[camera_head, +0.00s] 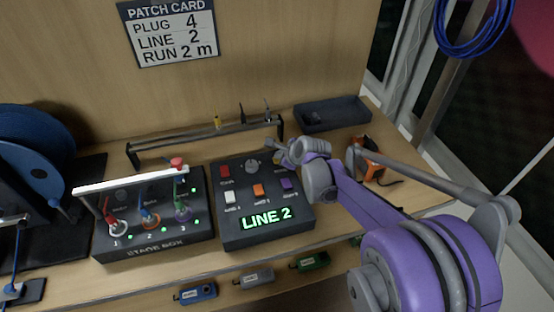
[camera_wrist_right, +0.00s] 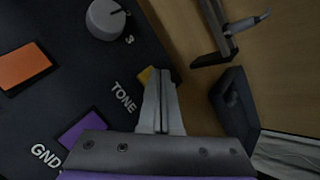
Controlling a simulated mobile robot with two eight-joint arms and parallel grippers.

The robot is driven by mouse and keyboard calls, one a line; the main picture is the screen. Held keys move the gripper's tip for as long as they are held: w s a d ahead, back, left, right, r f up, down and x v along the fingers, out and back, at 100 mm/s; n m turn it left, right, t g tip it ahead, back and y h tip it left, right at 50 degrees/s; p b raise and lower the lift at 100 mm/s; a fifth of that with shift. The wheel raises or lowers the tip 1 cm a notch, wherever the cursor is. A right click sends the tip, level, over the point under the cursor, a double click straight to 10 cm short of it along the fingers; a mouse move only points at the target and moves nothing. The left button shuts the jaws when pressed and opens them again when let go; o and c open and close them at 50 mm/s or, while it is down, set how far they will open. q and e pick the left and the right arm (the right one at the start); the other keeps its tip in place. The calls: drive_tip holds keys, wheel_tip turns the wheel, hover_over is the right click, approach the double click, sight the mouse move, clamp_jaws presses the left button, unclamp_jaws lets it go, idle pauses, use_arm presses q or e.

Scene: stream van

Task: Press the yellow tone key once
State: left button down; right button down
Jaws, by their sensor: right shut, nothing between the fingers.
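The yellow tone key (camera_wrist_right: 147,75) shows in the right wrist view beside the word TONE, partly covered by my fingers. My right gripper (camera_wrist_right: 163,73) is shut and empty, with its fingertips at the key's edge. I cannot tell whether they touch it. In the head view my right gripper (camera_head: 272,146) is over the upper right corner of the dark control box (camera_head: 233,240) and hides the tone key. The box's display (camera_head: 267,217) reads LINE 2 in green. My left gripper is not in view.
The box also carries red (camera_head: 224,171), white (camera_head: 230,197), orange (camera_head: 258,190) and purple (camera_head: 287,184) keys and a grey knob (camera_head: 252,166). A rail (camera_head: 200,139) runs behind it. The stage box (camera_head: 150,248) stands left, a dark tray (camera_head: 335,113) behind right.

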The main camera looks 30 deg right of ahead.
drive_tip(key=shift+f, duration=0.25)
idle(0.4)
drive_tip(key=shift+r+p, duration=0.4)
drive_tip(key=shift+r, duration=0.5)
drive_tip(key=shift+r+p, duration=1.7)
drive_tip(key=shift+r, duration=0.85)
drive_tip(key=shift+f, duration=0.1)
